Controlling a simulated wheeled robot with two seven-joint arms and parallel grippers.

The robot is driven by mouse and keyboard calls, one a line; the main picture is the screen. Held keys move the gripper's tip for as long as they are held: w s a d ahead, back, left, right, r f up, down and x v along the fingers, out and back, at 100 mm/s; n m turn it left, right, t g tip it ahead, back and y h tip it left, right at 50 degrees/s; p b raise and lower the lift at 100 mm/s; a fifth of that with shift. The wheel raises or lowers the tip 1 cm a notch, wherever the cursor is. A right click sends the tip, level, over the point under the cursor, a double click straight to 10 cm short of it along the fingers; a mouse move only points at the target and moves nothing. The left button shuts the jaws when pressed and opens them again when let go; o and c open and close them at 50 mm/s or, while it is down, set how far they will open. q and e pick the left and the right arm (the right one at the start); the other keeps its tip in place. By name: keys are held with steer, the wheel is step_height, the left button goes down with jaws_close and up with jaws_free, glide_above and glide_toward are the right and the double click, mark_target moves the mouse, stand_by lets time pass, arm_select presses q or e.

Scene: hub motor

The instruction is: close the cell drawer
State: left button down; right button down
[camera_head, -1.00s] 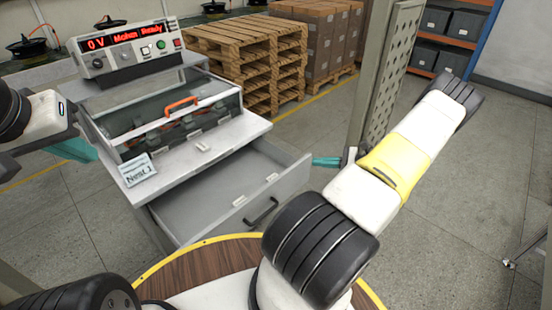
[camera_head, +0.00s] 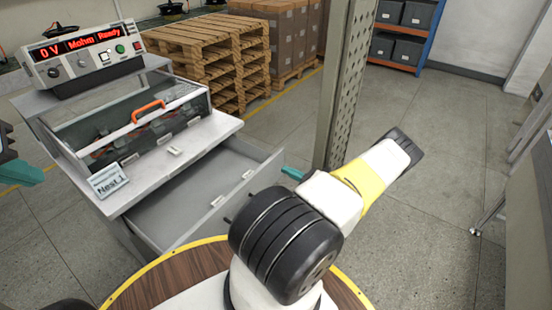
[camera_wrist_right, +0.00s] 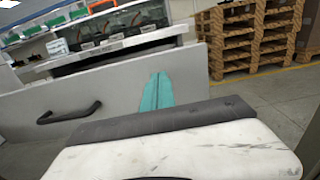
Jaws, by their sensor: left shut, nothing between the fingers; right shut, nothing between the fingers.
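The grey cell drawer (camera_head: 190,195) stands pulled out from the white test bench labelled Nest 1. Its front panel also shows in the right wrist view (camera_wrist_right: 115,90), with the black handle (camera_wrist_right: 70,113) on the left. My right gripper (camera_head: 293,173) is shut and empty, its teal fingertips close to the right end of the drawer front. In the right wrist view the fingers (camera_wrist_right: 157,92) lie against the panel's picture, right of the handle; I cannot tell whether they touch. My left gripper (camera_head: 22,173) is shut and empty at the left edge, left of the bench.
A clear-lidded case with an orange handle (camera_head: 147,108) sits on the bench top, below a meter (camera_head: 88,52) reading "0 V Mohm Ready". A perforated post (camera_head: 342,90) stands beyond my right forearm. Wooden pallets (camera_head: 205,55) are behind.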

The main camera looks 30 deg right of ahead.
mark_target(273, 164)
steer(key=shift+x, duration=2.3)
steer(key=shift+w, duration=0.1)
